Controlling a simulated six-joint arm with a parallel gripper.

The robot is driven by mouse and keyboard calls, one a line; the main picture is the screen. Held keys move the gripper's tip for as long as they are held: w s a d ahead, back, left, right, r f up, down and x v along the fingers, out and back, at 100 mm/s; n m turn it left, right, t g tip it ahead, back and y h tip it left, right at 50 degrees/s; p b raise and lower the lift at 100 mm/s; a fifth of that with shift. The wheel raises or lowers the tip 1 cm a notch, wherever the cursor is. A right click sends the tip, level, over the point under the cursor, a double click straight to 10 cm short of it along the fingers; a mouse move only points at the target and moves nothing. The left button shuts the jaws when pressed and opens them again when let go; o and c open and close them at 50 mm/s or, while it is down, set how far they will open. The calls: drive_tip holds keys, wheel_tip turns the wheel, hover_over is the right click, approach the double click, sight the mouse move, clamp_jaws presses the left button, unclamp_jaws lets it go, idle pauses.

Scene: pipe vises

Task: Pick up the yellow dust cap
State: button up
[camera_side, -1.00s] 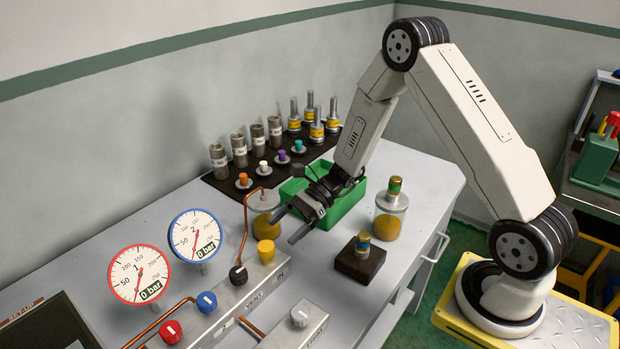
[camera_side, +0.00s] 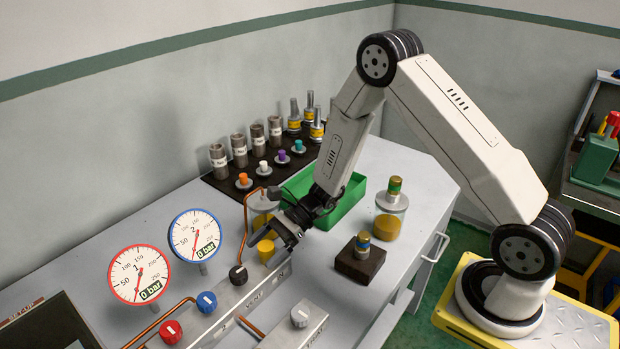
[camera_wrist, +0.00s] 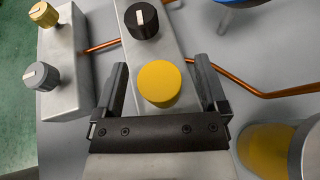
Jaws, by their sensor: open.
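The yellow dust cap (camera_wrist: 159,83) sits on the end of a grey metal block, seen from above in the wrist view. In the side view the cap (camera_side: 265,249) is partly hidden by my gripper. My gripper (camera_side: 276,239) is low over the block, its fingers pointing down and left. In the wrist view my gripper (camera_wrist: 163,78) is open, with one finger on each side of the cap and a gap to each. Whether the fingertips are level with the cap's sides is hard to tell.
A black knob (camera_wrist: 141,20) stands on the same block close beyond the cap. A bent copper pipe (camera_wrist: 262,93) runs beside the block. A jar with yellow contents (camera_wrist: 262,150) is close at the right. A green bin (camera_side: 346,203) is behind my gripper.

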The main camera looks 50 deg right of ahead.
drive_tip(key=shift+c, duration=0.2)
idle(0.3)
clamp_jaws()
drive_tip(key=shift+r, duration=0.7)
drive_tip(key=s+d+r, duration=0.2)
drive_tip(key=s+r, duration=0.9)
drive_tip(key=s, duration=0.2)
drive_tip(key=shift+s+d+r, duration=0.2)
drive_tip(key=shift+s+r, duration=0.05)
drive_tip(key=shift+s, duration=0.15)
